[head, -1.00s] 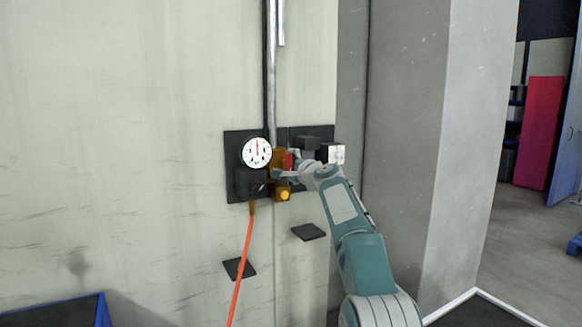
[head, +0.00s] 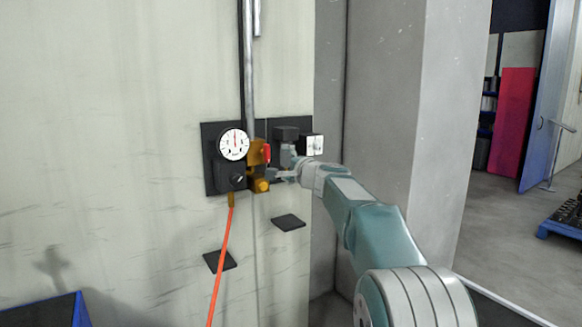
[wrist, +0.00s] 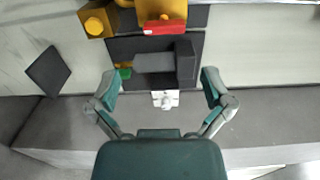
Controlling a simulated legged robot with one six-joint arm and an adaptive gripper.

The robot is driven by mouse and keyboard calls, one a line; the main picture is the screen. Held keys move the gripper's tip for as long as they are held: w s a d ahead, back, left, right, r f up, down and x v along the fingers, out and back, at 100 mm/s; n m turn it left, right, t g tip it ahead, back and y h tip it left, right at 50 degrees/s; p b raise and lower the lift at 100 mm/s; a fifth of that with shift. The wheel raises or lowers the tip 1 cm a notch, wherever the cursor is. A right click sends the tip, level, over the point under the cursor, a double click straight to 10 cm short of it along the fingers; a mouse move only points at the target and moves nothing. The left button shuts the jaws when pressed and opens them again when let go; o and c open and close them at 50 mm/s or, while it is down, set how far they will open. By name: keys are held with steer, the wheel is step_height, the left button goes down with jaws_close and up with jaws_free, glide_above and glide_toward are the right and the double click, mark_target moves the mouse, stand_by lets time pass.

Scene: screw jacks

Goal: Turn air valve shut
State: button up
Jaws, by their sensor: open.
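The air valve is a brass body (head: 256,156) on a dark wall plate, with a red handle (head: 267,152) on its right side. The handle looks upright in the head view. In the wrist view the red handle (wrist: 165,28) lies crosswise near the top, below the brass body (wrist: 168,9). My gripper (head: 281,164) is just right of the valve, apart from the red handle. In the wrist view my gripper (wrist: 160,80) is open, its fingers wide apart and nothing between them held. The handle lies ahead of the fingertips.
A round gauge (head: 234,144) sits left of the valve, with an orange hose (head: 221,260) hanging below. A dark block (wrist: 186,62) with a grey bar and a white box (wrist: 165,100) lie near my fingers. A dark pad (head: 288,222) juts out below.

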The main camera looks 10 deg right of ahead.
steer(key=shift+v, duration=1.5)
steer(key=shift+f, duration=0.1)
steer(key=s+a+f+n+g, duration=0.2)
steer(key=s+a+n, duration=0.1)
steer(key=s, duration=0.5)
steer(key=s+a+f+n+g, duration=0.3)
steer(key=s, duration=0.5)
steer(key=s+a+f+n+g, duration=0.2)
steer(key=s+a+n, duration=0.1)
steer(key=s, duration=0.4)
steer(key=s+d+f+n+g+h, duration=0.2)
steer(key=s+f, duration=0.6)
steer(key=s, duration=0.4)
steer(key=s+d+f+n+g+h, duration=0.2)
steer(key=s+d+f+n+h, duration=0.1)
steer(key=s+f, duration=0.5)
steer(key=s, duration=0.3)
steer(key=shift+s+n+g+h, duration=0.3)
steer(key=shift+s, duration=0.1)
